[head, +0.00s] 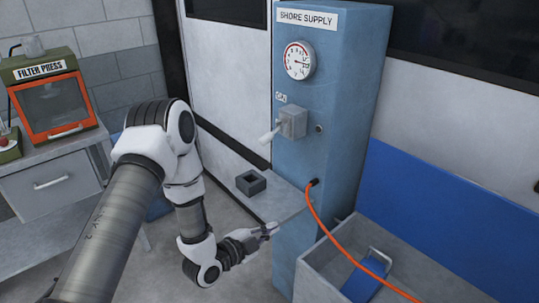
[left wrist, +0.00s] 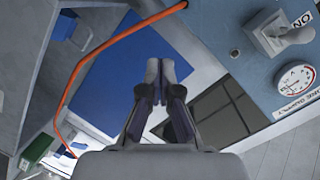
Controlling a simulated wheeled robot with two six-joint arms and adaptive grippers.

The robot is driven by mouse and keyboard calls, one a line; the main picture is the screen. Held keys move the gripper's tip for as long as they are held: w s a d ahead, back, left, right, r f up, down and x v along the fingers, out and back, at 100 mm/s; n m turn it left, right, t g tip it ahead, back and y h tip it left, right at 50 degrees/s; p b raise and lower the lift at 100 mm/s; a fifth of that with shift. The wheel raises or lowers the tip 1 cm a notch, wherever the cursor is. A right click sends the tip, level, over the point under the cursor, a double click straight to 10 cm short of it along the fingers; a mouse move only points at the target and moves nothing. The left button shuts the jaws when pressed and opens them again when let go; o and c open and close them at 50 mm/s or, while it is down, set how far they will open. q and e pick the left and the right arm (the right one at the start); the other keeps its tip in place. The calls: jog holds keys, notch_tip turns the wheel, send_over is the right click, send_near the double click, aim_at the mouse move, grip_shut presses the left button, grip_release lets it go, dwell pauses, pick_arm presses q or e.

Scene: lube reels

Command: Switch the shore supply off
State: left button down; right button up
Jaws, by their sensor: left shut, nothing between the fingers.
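The blue shore supply column (head: 335,110) stands right of centre in the head view, with a lettered sign and a round gauge (head: 298,60). Below the gauge is a grey switch box (head: 292,122) with a pale lever (head: 270,135) sticking out to the left and slightly down. A small label above it appears to read ON. In the left wrist view the switch box (left wrist: 262,36) and lever (left wrist: 292,36) are at the upper right. My left gripper (head: 272,228) is shut and empty, below the switch and apart from it; its fingers also show in the wrist view (left wrist: 160,70). My right gripper is out of view.
A dark square block (head: 251,183) sits on a ledge left of the column. An orange filter press (head: 52,103) stands on a cabinet at far left.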

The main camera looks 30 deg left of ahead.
pick_arm(q)
jog(key=w+a+r+n+t+y+p, duration=0.1)
jog(key=w+a+r+t, duration=0.2)
jog(key=r, duration=0.5)
jog(key=w+a+r+t, duration=0.1)
jog(key=a+r+t, duration=0.1)
jog(key=a+r, duration=0.5)
jog(key=p, duration=0.4)
send_near(271, 135)
jog(key=w+d+r, duration=0.4)
jog(key=d, duration=0.1)
jog(key=a, duration=0.1)
jog(key=w+a+f, duration=0.1)
jog(key=a+f+p, duration=0.1)
jog(key=shift+w+f, duration=0.15)
jog(key=shift+w, duration=0.15)
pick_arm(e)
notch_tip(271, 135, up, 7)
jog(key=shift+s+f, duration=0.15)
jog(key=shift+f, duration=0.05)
pick_arm(q)
jog(key=shift+d, duration=0.1)
jog(key=f+b, duration=0.1)
jog(key=b, duration=0.2)
jog(key=f+t+b, duration=0.1)
jog(key=b, duration=0.2)
jog(key=shift+w, duration=0.25)
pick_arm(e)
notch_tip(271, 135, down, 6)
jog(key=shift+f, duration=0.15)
